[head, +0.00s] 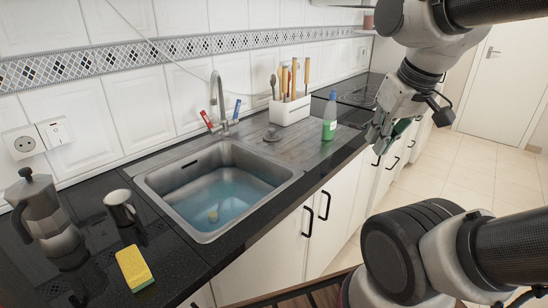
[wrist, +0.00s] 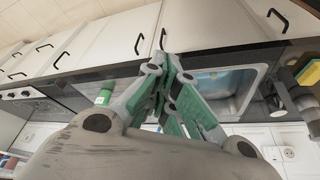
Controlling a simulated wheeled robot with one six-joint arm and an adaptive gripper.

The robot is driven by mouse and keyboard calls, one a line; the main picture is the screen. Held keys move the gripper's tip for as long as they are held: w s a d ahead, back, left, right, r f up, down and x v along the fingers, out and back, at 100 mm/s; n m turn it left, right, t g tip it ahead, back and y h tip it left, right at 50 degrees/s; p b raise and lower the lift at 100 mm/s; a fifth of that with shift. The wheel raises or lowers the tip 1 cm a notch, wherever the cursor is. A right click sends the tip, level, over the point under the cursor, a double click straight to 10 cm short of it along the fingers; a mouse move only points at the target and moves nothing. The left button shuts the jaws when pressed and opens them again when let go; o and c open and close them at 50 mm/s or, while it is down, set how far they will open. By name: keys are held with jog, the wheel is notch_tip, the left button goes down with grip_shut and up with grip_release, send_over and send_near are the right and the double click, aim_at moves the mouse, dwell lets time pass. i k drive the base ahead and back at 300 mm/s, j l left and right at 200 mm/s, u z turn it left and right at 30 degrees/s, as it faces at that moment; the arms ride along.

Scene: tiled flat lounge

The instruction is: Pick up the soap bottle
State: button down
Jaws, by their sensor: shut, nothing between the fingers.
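The soap bottle (head: 329,122) is green with a blue top and stands upright on the right end of the sink's drainboard, near the counter's front edge. In the wrist view the green soap bottle (wrist: 103,97) shows left of the fingers, partly hidden behind my gripper. My gripper (head: 380,145) is in front of the counter, right of the bottle and apart from it. In the wrist view the green-padded fingers of my gripper (wrist: 171,68) are together, with nothing between them.
The steel sink (head: 283,186) holds water. A white utensil holder (head: 290,111) stands behind the bottle. A moka pot (head: 45,207), a dark mug (head: 121,209) and a yellow sponge (head: 134,268) are at the left. Cabinet handles (head: 325,205) line the front. The tiled floor (head: 475,165) is clear at right.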

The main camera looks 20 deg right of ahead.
aim_at(330, 114)
jog(key=i+l, duration=0.2)
jog(key=l, duration=0.15)
jog(key=i+l, duration=0.2)
jog(key=l, duration=0.2)
jog(key=i+l, duration=0.15)
jog(key=l, duration=0.2)
jog(key=i+l+z, duration=0.1)
jog(key=l, duration=0.25)
jog(key=i, duration=0.1)
